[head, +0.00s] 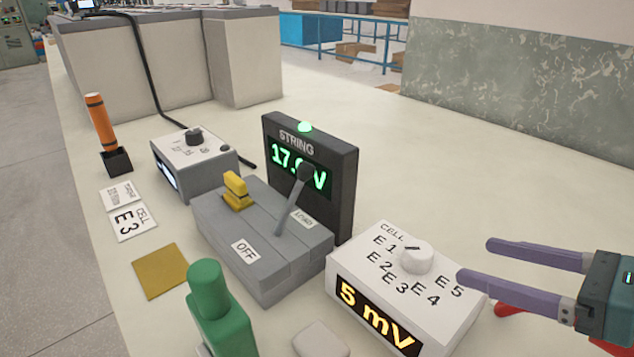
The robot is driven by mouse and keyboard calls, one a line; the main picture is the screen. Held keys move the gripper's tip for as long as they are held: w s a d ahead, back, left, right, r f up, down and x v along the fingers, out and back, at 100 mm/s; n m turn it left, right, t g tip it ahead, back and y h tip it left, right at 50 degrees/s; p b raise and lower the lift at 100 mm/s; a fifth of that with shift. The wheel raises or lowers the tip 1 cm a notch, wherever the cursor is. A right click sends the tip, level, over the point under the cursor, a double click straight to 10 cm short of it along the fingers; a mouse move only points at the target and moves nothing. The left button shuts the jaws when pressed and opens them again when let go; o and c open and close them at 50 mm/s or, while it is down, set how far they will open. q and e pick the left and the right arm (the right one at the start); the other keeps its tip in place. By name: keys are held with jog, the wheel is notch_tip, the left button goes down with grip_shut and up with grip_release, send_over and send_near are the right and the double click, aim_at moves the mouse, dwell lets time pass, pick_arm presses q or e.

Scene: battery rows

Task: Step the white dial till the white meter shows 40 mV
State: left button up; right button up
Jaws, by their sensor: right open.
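The white meter (350,277) is a white box at the lower right of the head view. Its front display glows orange and reads 5 mV. The white dial (416,258) is a round knob on its top, ringed by labels E1 to E5 under the word CELL. A dark mark shows on the dial's top; I cannot tell for certain which label it points to. My right gripper (474,260) is open and empty, its purple fingers pointing left, just right of the dial and apart from it. My left gripper is out of view.
A grey switch box (268,262) with a lever and yellow piece stands left of the meter. Behind it is a black STRING display (345,205). A grey box with a black knob (194,137), an orange cylinder (98,122) and a green object (212,300) stand nearby.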

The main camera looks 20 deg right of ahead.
aim_at(424, 251)
jog(key=shift+w+f+n, duration=0.25)
jog(key=shift+f+n, duration=0.05)
jog(key=shift+f, duration=0.1)
jog(key=shift+w+a+y, duration=0.15)
jog(key=shift+w+y, duration=0.05)
jog(key=shift+y, duration=0.1)
jog(key=x, duration=0.9)
jog(key=shift+a+f+b, duration=0.1)
jog(key=shift+f+b, duration=0.05)
jog(key=shift+b, duration=0.2)
jog(key=shift+s, duration=0.1)
grip_shut()
